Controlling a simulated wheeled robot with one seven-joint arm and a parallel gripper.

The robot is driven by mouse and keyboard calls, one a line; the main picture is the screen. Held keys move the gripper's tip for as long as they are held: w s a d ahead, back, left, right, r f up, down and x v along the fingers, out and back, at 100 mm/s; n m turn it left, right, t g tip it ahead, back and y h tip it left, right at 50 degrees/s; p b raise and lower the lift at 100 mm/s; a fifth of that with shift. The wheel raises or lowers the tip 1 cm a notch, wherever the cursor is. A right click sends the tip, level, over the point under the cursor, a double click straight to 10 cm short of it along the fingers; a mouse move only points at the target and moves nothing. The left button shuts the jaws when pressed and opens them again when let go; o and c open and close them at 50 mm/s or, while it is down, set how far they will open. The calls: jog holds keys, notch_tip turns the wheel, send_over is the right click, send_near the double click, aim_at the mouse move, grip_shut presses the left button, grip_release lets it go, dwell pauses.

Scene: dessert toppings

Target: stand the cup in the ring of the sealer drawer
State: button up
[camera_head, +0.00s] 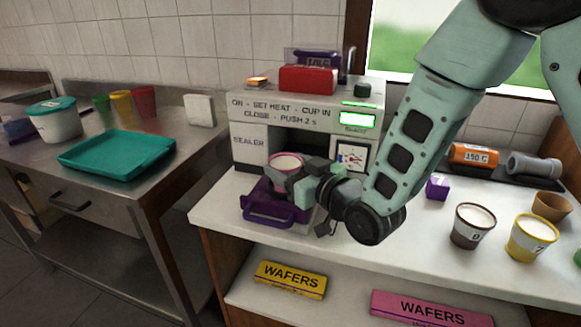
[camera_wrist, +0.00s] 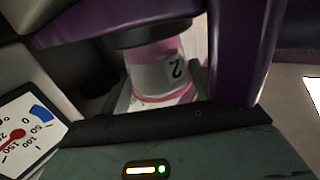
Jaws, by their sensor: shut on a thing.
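The cup (camera_head: 287,160) is white with a pink rim. It is at the sealer's open front, above or in the purple drawer (camera_head: 262,212). My gripper (camera_head: 291,180) is shut on the cup from the right. In the wrist view the cup (camera_wrist: 165,72) shows an upside-down "2" label, and a dark band crosses its base end. Purple drawer parts (camera_wrist: 235,50) lie around that end. I cannot tell whether the base is inside the ring; the gripper and cup hide it in the head view.
The sealer (camera_head: 250,142) stands behind the drawer, with a lit green display and a dial (camera_wrist: 22,132). A small purple box (camera_head: 437,187), a brown cup (camera_head: 473,228) and a yellow cup (camera_head: 531,238) stand to the right. Wafer boxes (camera_head: 290,279) lie on the lower shelf.

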jog(key=o, duration=1.1)
jog(key=shift+c, duration=0.2)
jog(key=shift+r, duration=0.1)
jog(key=shift+r+p, duration=0.1)
jog(key=shift+p, duration=0.2)
jog(key=b+v, duration=0.1)
jog(key=v, duration=0.5)
jog(key=shift+d, duration=0.1)
jog(key=shift+s+d+r+p, duration=0.1)
jog(key=shift+s+r+p, duration=0.1)
jog(key=shift+p, duration=0.55)
jog(key=shift+s+d+p, duration=0.2)
jog(key=shift+s+p, duration=0.1)
jog(key=shift+p, duration=0.85)
jog(key=shift+p+v, duration=2.3)
jog(key=shift+p, duration=2.25)
